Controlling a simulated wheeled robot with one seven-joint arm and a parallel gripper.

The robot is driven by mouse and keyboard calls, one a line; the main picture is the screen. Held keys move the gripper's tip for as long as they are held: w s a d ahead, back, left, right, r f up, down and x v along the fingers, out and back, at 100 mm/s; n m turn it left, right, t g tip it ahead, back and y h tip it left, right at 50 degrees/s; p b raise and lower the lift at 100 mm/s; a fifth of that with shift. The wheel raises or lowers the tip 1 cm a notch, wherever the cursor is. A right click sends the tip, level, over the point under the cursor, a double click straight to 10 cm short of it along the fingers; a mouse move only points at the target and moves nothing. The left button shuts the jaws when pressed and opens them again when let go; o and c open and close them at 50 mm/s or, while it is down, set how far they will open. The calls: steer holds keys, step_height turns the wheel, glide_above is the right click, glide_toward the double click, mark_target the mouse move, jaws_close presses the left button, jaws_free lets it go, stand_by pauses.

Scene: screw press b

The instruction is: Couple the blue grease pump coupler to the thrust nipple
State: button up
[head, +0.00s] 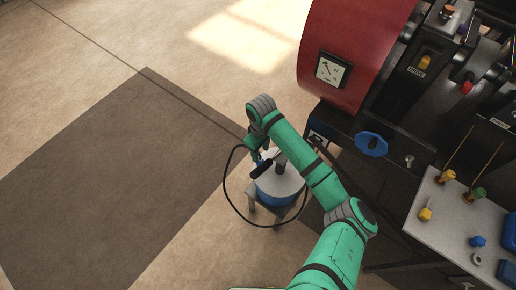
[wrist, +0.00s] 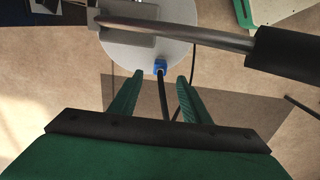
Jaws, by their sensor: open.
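The blue coupler (wrist: 160,67) shows in the wrist view at the near edge of the pump's pale round lid (wrist: 172,58), with a black hose (wrist: 162,98) running from it toward me. My gripper (wrist: 160,76) is open, one green finger on each side of the hose, the tips just short of the coupler. It holds nothing. In the head view my gripper (head: 265,157) is beside the grease pump, a blue drum (head: 274,197) with a pale lid, and the coupler is not clearly visible. A yellow cap (head: 425,62) and a red cap (head: 466,87) show on the press; I cannot tell which point is the thrust nipple.
The pump's lever ends in a black grip (wrist: 285,55) that crosses the upper right of the wrist view. The hose loops left of the pump's stand (head: 252,208). The red press guard (head: 345,50) rises behind. A grey bench (head: 450,225) with small parts stands right. Floor at left is clear.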

mark_target(260, 159)
step_height(260, 159, down, 9)
steer(key=shift+f, duration=0.2)
stand_by(0.3)
jaws_close()
